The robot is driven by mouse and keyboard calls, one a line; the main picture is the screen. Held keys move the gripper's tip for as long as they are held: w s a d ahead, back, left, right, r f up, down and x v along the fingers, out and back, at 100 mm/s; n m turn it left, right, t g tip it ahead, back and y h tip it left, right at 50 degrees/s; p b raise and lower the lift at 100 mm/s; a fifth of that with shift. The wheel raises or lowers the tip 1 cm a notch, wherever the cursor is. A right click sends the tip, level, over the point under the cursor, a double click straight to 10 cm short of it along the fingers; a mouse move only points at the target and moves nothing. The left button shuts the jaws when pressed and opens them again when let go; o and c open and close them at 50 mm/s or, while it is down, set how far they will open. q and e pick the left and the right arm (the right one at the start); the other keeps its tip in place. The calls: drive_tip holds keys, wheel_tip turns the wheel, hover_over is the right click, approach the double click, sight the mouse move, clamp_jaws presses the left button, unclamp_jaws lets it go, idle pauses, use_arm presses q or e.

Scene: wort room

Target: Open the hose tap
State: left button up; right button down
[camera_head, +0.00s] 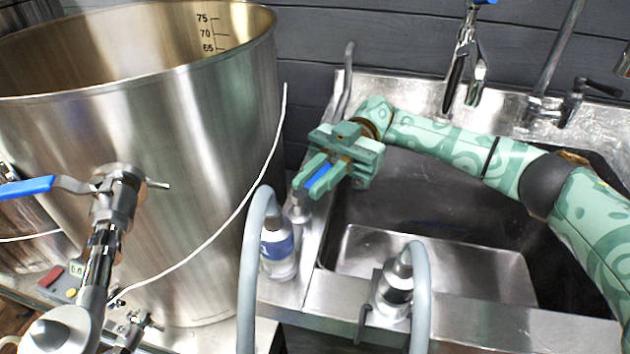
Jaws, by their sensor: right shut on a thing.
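My right gripper (318,177) reaches in from the right over the left rim of the sink. Its green fingers are shut on a blue lever (322,178), which shows between them. Under the fingertips stands a small metal tap body (297,208), partly hidden by the gripper. I take the lever to be the handle of this hose tap. How far the lever is turned cannot be told. My left gripper is not in view.
A large steel kettle (180,130) fills the left, with a blue-levered valve (112,190) on its front. Grey hoses (250,270) rise in front, near a labelled fitting (279,250) and a second hose fitting (394,285). The steel sink (455,310) has taps (545,105) behind.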

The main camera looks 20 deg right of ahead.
drive_tip(key=c, duration=1.4)
unclamp_jaws()
